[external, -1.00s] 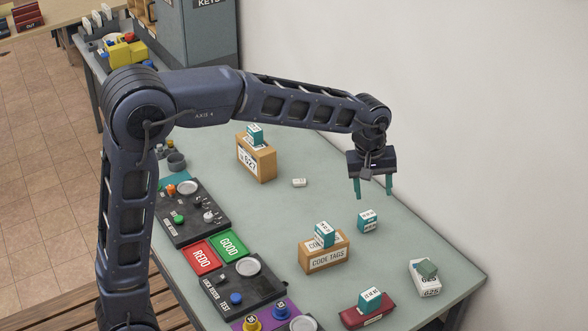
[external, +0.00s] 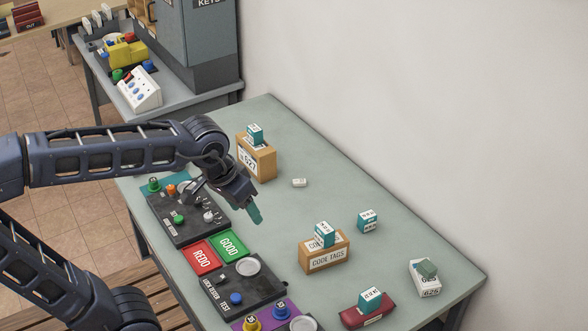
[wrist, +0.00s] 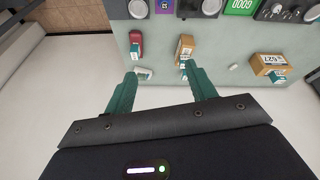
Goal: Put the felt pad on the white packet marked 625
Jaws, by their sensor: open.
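The white packet marked 625 (external: 425,288) lies at the near right corner of the table. A small grey-green block (external: 427,268), which looks like the felt pad, rests on top of it. My gripper (external: 255,213) is over the left side of the table, just above the green GOOD tile and far from the packet. In the wrist view my gripper (wrist: 160,76) has its teal fingers spread apart with nothing held between them. The packet also shows small in the wrist view (wrist: 143,75), near the left fingertip.
A CODE TAGS box (external: 325,256), a 627 box (external: 258,166) and a dark red case (external: 358,316) each carry a teal-and-white block. Another such block (external: 367,222) and a small white piece (external: 299,183) sit on the table. Tester panels (external: 245,287) line the left edge. The table's back is clear.

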